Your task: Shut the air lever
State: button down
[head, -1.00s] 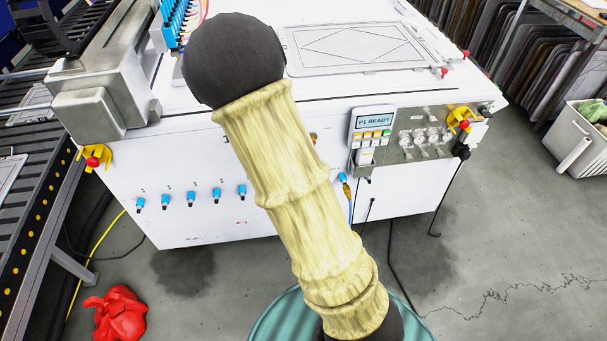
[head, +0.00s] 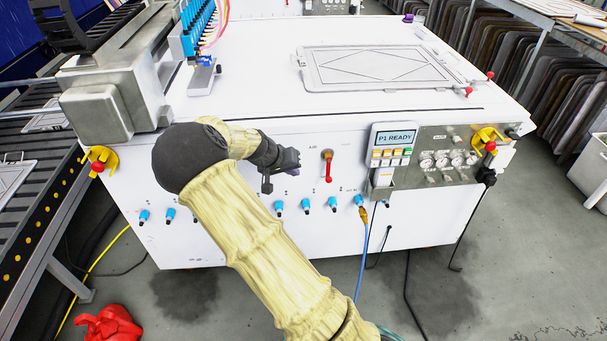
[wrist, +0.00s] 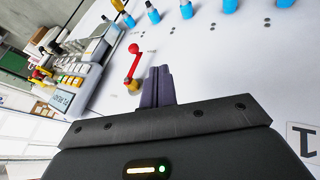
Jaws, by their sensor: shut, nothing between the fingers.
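The air lever (head: 328,168) is on the white front panel of the machine, under a small "AIR" label. Its pivot is yellow and its red handle points straight down in the head view. In the wrist view the lever (wrist: 133,65) shows just left of my fingertips, with its red end toward the blue fittings. My gripper (head: 296,164) is shut and empty, to the left of the lever in the head view, with a small gap between them. Its closed dark fingers (wrist: 158,86) show in the wrist view, near the panel and apart from the lever.
A control box (head: 392,147) reading "P1 READY" and a gauge panel (head: 448,155) sit right of the lever. Several blue fittings (head: 306,207) line the panel below, one with a blue hose (head: 364,255). A roller conveyor (head: 45,220) stands at left.

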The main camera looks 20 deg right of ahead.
aim_at(329, 171)
jog(key=w+d+f+b, duration=0.1)
jog(key=d+f, duration=0.6)
jog(key=d, duration=0.2)
jog(key=shift+f+b, duration=0.2)
jog(key=shift+b, duration=0.1)
